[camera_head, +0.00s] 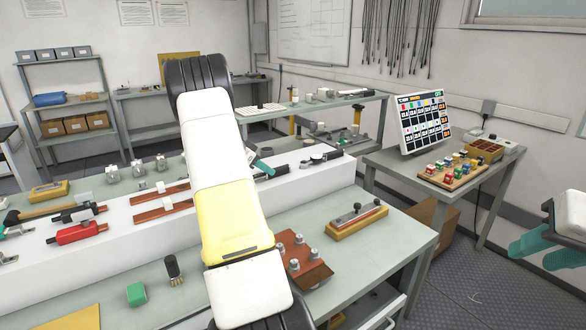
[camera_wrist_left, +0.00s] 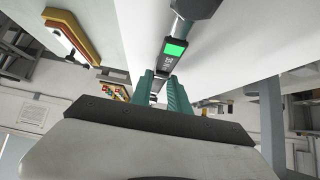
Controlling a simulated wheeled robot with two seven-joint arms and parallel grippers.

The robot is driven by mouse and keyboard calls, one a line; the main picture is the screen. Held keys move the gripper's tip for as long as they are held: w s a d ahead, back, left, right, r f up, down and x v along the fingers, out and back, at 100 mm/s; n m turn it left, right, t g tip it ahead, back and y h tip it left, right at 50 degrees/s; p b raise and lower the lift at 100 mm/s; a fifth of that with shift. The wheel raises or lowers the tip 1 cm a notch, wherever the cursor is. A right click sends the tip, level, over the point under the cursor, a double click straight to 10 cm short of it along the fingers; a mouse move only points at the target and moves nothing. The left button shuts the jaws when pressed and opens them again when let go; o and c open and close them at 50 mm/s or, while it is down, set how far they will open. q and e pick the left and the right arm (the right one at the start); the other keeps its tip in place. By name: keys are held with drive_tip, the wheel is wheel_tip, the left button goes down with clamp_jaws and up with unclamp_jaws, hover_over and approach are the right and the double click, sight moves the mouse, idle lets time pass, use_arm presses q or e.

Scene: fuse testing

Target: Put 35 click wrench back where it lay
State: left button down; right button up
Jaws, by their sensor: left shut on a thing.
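My left gripper (camera_head: 262,165) is over the white raised ledge (camera_head: 318,178), partly hidden behind my own left arm. Its teal fingers (camera_wrist_left: 161,90) are shut on a dark click wrench with a lit green display (camera_wrist_left: 175,48) and a metal shaft in the left wrist view. In the head view only a short dark piece by the fingers shows; my arm hides the rest. I cannot tell whether the wrench touches the ledge. My right gripper (camera_head: 546,250) is at the right edge, its two teal fingers apart, with nothing between them.
Another dark tool (camera_head: 345,140) lies at the ledge's right end. Red and black tools (camera_head: 78,232) and brown strips (camera_head: 165,211) lie on its left part. A yellow-based block (camera_head: 357,220) and a brown plate with metal studs (camera_head: 300,262) sit on the front bench.

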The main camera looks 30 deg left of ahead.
use_arm(q)
drive_tip(key=c, duration=1.2)
unclamp_jaws()
drive_tip(key=shift+o, duration=0.2)
drive_tip(key=v, duration=0.8)
drive_tip(key=shift+w, duration=0.1)
